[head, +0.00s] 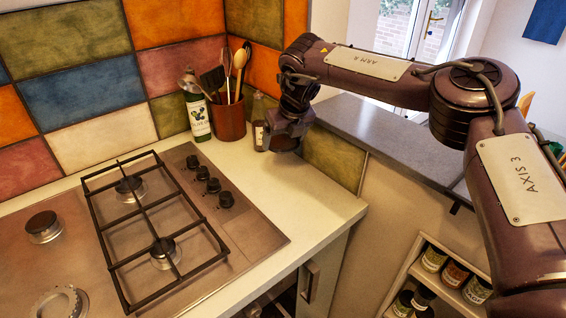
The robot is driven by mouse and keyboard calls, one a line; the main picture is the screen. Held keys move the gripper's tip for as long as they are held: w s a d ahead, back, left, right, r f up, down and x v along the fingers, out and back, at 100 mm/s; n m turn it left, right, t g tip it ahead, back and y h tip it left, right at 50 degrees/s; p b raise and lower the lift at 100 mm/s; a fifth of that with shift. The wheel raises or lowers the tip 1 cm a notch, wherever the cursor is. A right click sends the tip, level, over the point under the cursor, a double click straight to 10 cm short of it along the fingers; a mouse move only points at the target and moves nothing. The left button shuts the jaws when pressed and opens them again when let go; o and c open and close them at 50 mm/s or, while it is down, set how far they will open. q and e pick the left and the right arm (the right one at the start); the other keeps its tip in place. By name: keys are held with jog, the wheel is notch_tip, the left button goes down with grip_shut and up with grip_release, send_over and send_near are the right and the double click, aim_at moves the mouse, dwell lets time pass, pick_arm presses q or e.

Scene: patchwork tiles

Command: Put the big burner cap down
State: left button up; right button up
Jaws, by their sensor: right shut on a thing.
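My right gripper (287,128) is shut on a dark thing, the big burner cap (284,143), held low over the pale counter to the right of the hob. The gripper hides much of the cap, and I cannot tell whether it touches the counter. The hob (233,240) is brushed metal, and its front left burner (60,302) shows a bare silver ring with no cap on it. The back left burner (43,227) has a dark cap. My left gripper is not in view.
Black pan supports (150,228) cover the two right burners. Control knobs (208,185) line the hob's right side. A brown utensil pot (228,121), an oil bottle (198,119) and a small dark bottle (260,135) stand behind. The counter (310,205) is clear in front of the gripper.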

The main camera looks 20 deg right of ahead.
aim_at(289, 149)
notch_tip(289, 149, down, 8)
jog(key=shift+r+p, duration=0.15)
jog(key=shift+p, duration=0.4)
jog(key=shift+f, duration=0.45)
jog(key=shift+f, duration=0.1)
jog(key=o, duration=0.9)
jog(key=shift+o, duration=0.2)
jog(key=shift+r, duration=0.2)
jog(key=b+v, duration=0.1)
jog(key=v, duration=1.1)
jog(key=shift+b, duration=0.3)
